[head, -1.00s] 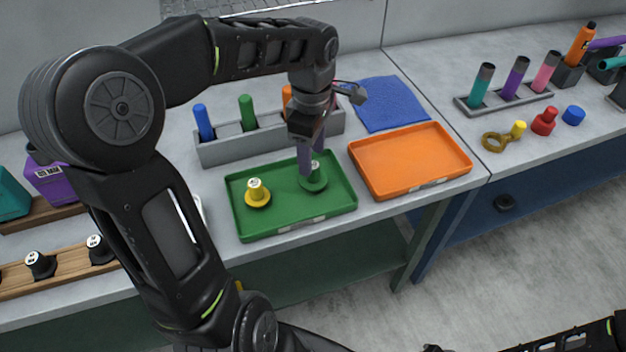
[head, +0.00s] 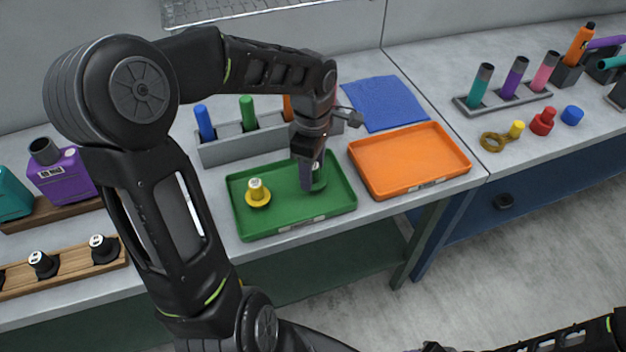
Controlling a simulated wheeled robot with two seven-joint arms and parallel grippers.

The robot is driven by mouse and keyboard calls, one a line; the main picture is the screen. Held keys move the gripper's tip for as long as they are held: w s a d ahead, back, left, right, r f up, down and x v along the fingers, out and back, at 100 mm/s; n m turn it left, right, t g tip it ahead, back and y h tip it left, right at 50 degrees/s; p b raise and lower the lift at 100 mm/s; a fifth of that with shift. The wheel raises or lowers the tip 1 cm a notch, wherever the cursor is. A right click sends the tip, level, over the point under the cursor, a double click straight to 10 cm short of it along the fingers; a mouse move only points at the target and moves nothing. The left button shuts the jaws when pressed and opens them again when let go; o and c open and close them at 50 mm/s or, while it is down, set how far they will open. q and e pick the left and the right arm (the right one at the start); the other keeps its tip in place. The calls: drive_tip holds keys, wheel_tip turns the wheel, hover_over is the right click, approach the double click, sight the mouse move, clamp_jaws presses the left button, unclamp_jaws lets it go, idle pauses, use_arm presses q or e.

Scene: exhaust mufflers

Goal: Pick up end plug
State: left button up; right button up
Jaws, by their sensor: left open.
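My right gripper is not in view.
An orange tray (head: 410,160) and a blue cloth (head: 384,104) lie to the right. A grey rack (head: 232,150) with colored tubes stands behind the green tray. A wooden strip (head: 72,264) with black plugs is at left. Red (head: 542,122) and blue (head: 572,114) parts lie far right.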

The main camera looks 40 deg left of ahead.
use_arm(q)
drive_tip(key=shift+c, duration=0.2)
clamp_jaws()
idle(0.3)
drive_tip(key=shift+r, duration=0.1)
wheel_tip(320, 180, up, 10)
drive_tip(key=shift+f+b, duration=0.1)
drive_tip(key=shift+b, duration=0.25)
idle(1.0)
